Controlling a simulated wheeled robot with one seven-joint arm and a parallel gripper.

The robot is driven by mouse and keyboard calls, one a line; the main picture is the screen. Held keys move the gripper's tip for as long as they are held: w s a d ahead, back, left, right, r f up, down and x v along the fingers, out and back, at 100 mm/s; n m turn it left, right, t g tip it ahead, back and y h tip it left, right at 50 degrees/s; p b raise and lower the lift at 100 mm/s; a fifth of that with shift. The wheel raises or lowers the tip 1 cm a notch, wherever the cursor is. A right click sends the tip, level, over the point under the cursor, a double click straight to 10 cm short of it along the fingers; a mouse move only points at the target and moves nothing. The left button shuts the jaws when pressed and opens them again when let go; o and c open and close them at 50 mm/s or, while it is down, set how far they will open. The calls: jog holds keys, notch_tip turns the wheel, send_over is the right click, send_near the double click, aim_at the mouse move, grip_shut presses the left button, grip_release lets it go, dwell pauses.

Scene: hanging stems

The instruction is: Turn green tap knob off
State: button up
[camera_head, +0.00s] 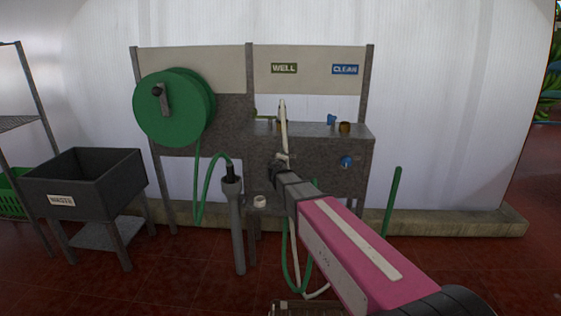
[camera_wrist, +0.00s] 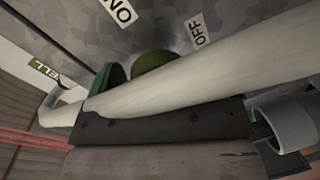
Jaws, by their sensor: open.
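In the wrist view, a dark green knob (camera_wrist: 155,63) sits on a grey mottled panel. An ON label (camera_wrist: 121,11) is at its upper left and an OFF label (camera_wrist: 198,34) at its right. A second green rounded part (camera_wrist: 114,82) shows beside it. My gripper (camera_head: 282,135) is open in front of the panel's left half in the head view, hiding the knob there. One long pale finger crosses the wrist view close in front of the knob and covers its lower part. I cannot tell whether it touches the knob. Nothing shows held.
The grey panel (camera_head: 330,180) carries a green WELL sign (camera_head: 284,68), a blue CLEAR sign (camera_head: 345,69) and a blue knob (camera_head: 346,161). A grey post (camera_head: 237,225) stands near my arm.

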jog(key=s+r, duration=0.1)
jog(key=s, duration=0.9)
jog(key=shift+s+a+r, duration=0.2)
jog(key=shift+s+r, duration=0.15)
jog(key=s+d+f+m+g+h, duration=0.2)
jog(key=s+d+f+m+g, duration=0.15)
jog(key=d, duration=0.35)
jog(key=s+d+f+m+g+h, duration=0.1)
jog(key=s+d+f+m+g, duration=0.1)
jog(key=d+f+m, duration=0.3)
jog(key=s+d+f+m+g+h, duration=0.1)
jog(key=s+d+f+g+h, duration=0.15)
jog(key=d, duration=0.55)
jog(key=s+d+f+m+g+y, duration=0.2)
jog(key=s+f+g+y, duration=0.1)
jog(key=s, duration=0.4)
jog(key=s+d+f+m+g+y, duration=0.1)
jog(key=s+f+m+g+y, duration=0.1)
jog(key=s+f+g, duration=0.3)
jog(key=s+f+y, duration=0.1)
jog(key=s, duration=0.2)
jog(key=shift+d+f, duration=0.2)
jog(key=shift+d, duration=0.2)
